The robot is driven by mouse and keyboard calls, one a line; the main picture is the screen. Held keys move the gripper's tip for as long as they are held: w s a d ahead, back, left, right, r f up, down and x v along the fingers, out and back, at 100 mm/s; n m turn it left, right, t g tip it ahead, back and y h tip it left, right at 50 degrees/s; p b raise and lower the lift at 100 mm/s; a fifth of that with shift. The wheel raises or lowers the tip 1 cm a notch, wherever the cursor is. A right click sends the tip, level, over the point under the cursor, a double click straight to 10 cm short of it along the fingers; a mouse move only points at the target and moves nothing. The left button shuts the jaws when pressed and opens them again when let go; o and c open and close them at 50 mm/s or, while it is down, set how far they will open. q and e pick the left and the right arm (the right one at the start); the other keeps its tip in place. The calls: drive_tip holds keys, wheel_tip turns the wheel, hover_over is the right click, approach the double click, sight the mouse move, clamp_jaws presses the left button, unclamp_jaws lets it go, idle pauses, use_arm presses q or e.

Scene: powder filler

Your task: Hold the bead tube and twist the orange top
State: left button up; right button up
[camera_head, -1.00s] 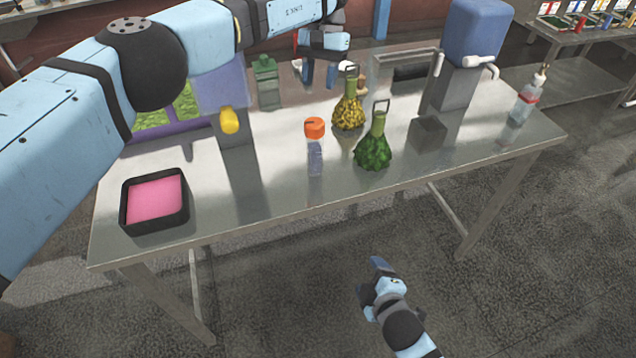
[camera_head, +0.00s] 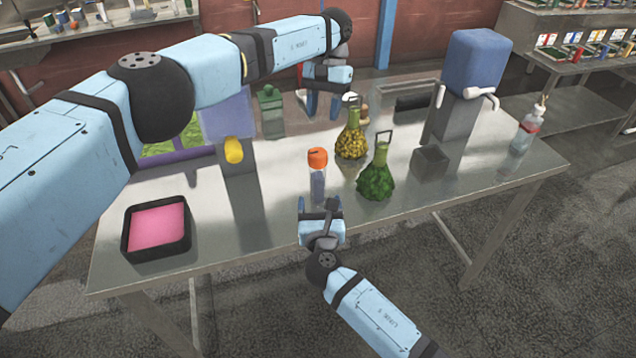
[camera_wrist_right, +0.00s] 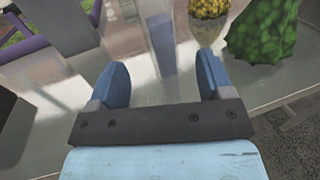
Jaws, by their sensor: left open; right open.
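The bead tube (camera_head: 317,184) stands upright on the metal table, clear with bluish contents low inside and an orange top (camera_head: 317,158) on it. The tube's lower part also shows in the right wrist view (camera_wrist_right: 162,52), beyond and between the fingers; its top is out of that view. My right gripper (camera_head: 320,203) is open and empty at the table's front edge, just in front of the tube and apart from it. It shows in the right wrist view too (camera_wrist_right: 158,82). My left gripper (camera_head: 322,104) is open and empty, behind the tube over the table's far side.
A green bumpy flask (camera_head: 376,178) and a yellow one (camera_head: 351,140) stand close right of the tube. A black tray with a pink pad (camera_head: 157,254) is at the left. A blue-topped dispenser (camera_head: 476,62) stands at back right.

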sight(317, 176)
drive_tip(key=w, duration=0.9)
drive_tip(key=shift+w+a, duration=0.25)
drive_tip(key=shift+w, duration=0.15)
